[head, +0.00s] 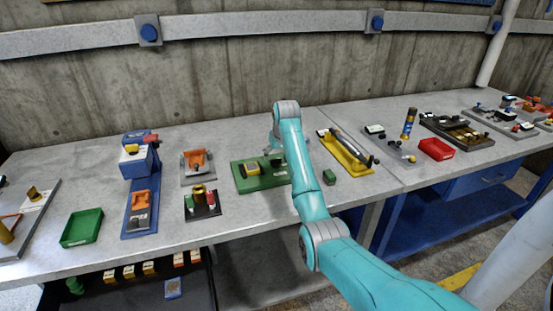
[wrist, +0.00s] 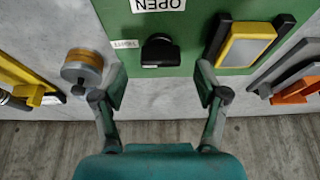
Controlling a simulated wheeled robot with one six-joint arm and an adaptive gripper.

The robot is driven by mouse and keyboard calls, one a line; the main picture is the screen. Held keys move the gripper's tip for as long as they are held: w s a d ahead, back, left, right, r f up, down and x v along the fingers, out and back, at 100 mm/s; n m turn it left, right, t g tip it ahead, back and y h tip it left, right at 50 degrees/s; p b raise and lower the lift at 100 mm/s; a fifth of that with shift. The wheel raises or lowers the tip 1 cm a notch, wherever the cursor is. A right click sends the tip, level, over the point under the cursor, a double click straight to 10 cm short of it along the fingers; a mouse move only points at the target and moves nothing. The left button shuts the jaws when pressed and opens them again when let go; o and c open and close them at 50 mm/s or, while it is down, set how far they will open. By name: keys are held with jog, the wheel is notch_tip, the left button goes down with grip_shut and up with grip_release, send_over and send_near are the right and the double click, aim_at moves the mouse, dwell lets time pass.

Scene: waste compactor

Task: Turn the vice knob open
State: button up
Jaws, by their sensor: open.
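A green board (head: 262,187) lies on the bench, partly hidden behind my arm in the head view. In the wrist view the green board (wrist: 190,85) fills the upper middle. It carries a dark rounded knob (wrist: 158,51) beside an upside-down OPEN label (wrist: 158,5) and a small white label too blurred to read. My gripper (wrist: 162,84) is open and empty, its fingers spread below and to either side of the dark knob, apart from it. In the head view my gripper is mostly hidden by my arm.
A yellow-framed pad (wrist: 245,46) sits right of the knob. A grey and orange cylinder (wrist: 82,68) stands close beside the left finger. A yellow fixture (head: 346,152), a red tray (head: 436,149) and a green tray (head: 82,228) are elsewhere on the bench. A concrete wall stands behind.

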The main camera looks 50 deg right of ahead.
aim_at(276, 162)
jog(key=shift+x, duration=1.1)
jog(key=c, duration=1.2)
jog(key=shift+o, duration=0.2)
